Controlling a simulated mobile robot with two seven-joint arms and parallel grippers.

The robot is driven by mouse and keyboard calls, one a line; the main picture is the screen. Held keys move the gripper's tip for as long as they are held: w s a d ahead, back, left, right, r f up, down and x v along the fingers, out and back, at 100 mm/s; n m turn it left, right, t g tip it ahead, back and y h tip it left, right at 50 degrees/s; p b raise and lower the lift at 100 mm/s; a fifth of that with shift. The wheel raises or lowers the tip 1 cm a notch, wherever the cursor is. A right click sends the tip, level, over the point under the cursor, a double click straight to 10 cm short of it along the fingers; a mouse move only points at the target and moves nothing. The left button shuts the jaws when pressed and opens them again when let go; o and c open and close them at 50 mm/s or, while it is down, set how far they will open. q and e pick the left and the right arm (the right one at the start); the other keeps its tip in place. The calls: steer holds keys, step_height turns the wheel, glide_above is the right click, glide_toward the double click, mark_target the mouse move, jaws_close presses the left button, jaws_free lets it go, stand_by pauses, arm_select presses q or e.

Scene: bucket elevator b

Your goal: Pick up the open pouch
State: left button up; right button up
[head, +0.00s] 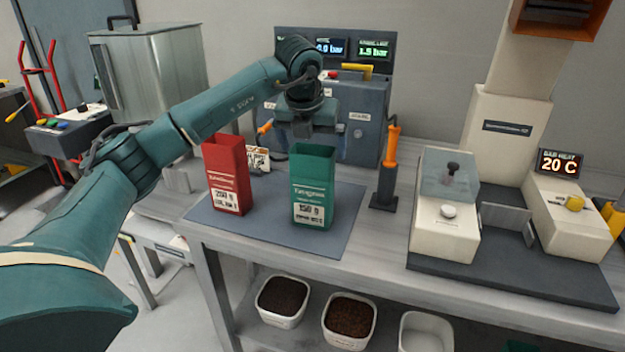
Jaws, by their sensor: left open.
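A green pouch (313,190) with a white "150 g" label stands upright on the grey mat (262,228). Its top looks open. A red pouch (227,178) with a white label stands upright to its left, and its top also looks open. My left gripper (312,138) points down just above the green pouch's top, with its jaws apart and nothing seen between them. I cannot tell whether the fingers touch the pouch. My right gripper is not in view.
An orange-handled tool in a dark stand (388,175) is right of the mat. A heat sealer (446,205) with a "20 C" display (560,163) stands further right. A grey control box (345,112) is behind. White bins (350,318) sit on the lower shelf.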

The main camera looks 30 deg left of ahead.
mark_target(312, 188)
arm_select(q)
steer(key=x, duration=0.4)
steer(key=shift+s+f, duration=0.1)
steer(key=shift+s, duration=0.1)
steer(key=shift+c, duration=0.4)
steer(key=c, duration=0.6)
